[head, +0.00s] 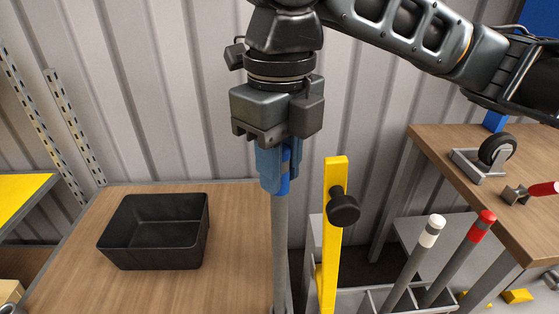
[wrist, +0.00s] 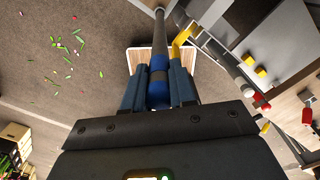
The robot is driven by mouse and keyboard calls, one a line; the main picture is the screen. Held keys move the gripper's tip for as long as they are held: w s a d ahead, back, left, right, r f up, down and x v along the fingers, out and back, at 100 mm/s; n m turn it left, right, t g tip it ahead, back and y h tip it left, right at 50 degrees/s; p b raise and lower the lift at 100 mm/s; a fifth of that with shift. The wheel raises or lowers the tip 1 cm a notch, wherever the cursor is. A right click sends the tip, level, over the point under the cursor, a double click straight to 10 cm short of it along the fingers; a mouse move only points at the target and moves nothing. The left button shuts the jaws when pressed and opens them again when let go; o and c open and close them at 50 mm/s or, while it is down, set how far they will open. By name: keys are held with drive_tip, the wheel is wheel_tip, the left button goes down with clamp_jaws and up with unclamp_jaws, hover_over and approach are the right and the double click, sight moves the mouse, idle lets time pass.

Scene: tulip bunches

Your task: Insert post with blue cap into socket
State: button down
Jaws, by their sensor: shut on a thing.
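My gripper (head: 274,170) is shut on the blue cap (head: 284,178) at the top of a grey post (head: 281,245). The post hangs nearly upright below the blue fingers, and its lower end runs out of the head view. In the wrist view, the blue cap (wrist: 158,82) sits between the two fingers, and the post (wrist: 160,35) runs away towards the top edge. A yellow upright (head: 333,240) with a black knob (head: 343,208) stands just right of the post. I cannot make out the socket for certain in either view.
A white-capped post (head: 428,235) and a red-capped post (head: 481,226) lean in a grey divided rack (head: 385,298) at the right. A black bin (head: 155,255) sits on a wooden table (head: 235,230) at the left. Another bench (head: 450,160) holds a caster (head: 495,152).

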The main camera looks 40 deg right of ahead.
drive_tip(key=shift+f, duration=0.35)
drive_tip(key=c, duration=0.8)
unclamp_jaws()
drive_tip(key=shift+c, duration=0.2)
drive_tip(key=shift+r+p, duration=2.05)
drive_tip(key=shift+r, duration=0.45)
